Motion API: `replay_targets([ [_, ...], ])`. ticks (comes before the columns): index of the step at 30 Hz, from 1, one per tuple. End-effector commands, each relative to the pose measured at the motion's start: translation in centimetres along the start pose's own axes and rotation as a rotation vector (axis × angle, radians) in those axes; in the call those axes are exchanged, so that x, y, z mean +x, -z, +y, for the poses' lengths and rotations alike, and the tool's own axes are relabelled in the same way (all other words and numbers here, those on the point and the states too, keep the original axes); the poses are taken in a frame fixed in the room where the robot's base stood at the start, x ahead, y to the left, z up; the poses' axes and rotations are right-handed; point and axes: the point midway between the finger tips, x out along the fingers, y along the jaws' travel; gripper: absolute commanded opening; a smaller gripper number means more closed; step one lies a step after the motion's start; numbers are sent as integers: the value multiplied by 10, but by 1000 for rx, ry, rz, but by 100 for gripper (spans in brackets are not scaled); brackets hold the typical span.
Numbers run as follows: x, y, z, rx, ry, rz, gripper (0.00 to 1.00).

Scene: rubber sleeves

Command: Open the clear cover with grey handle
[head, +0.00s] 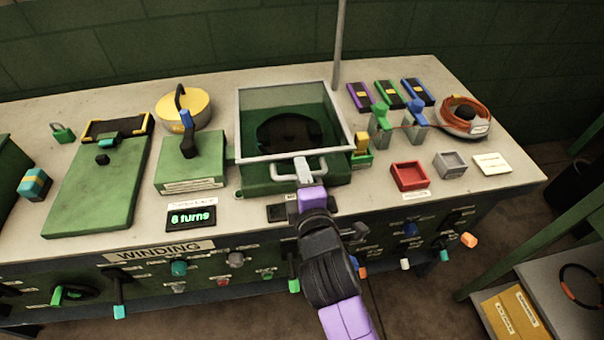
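The clear cover (251,113) has a light grey frame and sits over a green box-shaped base (262,187) in the middle of the bench. It looks lowered, with a dark round part (285,132) showing through it. Its grey handle (285,177) is a bar along the cover's front edge. My gripper (303,170) reaches in from the front and is at the middle of this handle, overlapping it in the view. The fingertips are small and partly hidden by my wrist, so I cannot tell whether they are shut on the handle.
Left of the cover stand a green block with a blue-tipped lever (187,135) and a yellow round lid (197,108). To the right are a yellow-topped part (362,143), green-and-blue clamps and a red tray (410,176).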

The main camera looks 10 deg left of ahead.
Motion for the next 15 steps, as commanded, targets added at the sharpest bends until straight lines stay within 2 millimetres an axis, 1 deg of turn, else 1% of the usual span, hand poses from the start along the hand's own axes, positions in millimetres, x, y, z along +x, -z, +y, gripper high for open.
replay_targets([
  [2, 0, 0, 0, 0, 0, 0, 34],
  [3, 0, 0, 0, 0, 0, 0, 26],
  [7, 0, 0, 0, 0, 0, 0, 1],
  [15, 0, 0, 0, 0, 1, 0, 0],
])
